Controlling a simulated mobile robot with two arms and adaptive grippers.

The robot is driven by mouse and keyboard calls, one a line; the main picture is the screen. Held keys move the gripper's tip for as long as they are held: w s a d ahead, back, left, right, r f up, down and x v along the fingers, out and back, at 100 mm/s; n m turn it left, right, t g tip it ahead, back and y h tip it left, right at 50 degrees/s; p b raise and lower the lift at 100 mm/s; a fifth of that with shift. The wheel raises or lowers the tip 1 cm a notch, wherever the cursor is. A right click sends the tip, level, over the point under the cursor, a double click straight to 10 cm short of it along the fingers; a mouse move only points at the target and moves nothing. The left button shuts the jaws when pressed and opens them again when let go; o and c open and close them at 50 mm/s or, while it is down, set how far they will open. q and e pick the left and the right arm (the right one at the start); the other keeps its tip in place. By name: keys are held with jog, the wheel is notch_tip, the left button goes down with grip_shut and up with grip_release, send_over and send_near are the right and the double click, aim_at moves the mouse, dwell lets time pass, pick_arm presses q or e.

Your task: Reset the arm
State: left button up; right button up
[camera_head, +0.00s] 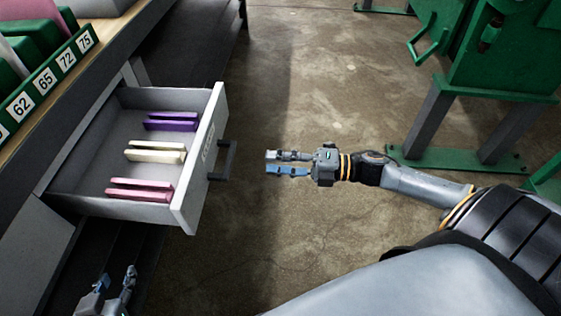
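My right arm reaches in from the right, and my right gripper (270,163) points left with its two fingers apart. It is empty, over the floor, with a gap between it and the drawer's dark handle (222,161). My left gripper (117,275) shows at the bottom left, below the open drawer. Its two fingers point up in the picture with a gap between them, and nothing shows between them. The rest of my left arm is cut off by the bottom edge.
The grey drawer (201,150) stands pulled out, holding purple (172,126), cream (154,156) and pink (140,195) pieces. A wooden bench top (98,37) carries a green numbered rack (52,72). A green machine (510,55) stands at upper right. The middle floor (310,70) is clear.

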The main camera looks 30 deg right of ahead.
jog(key=shift+s+d, duration=0.2)
jog(key=shift+d, duration=0.05)
dwell(0.4)
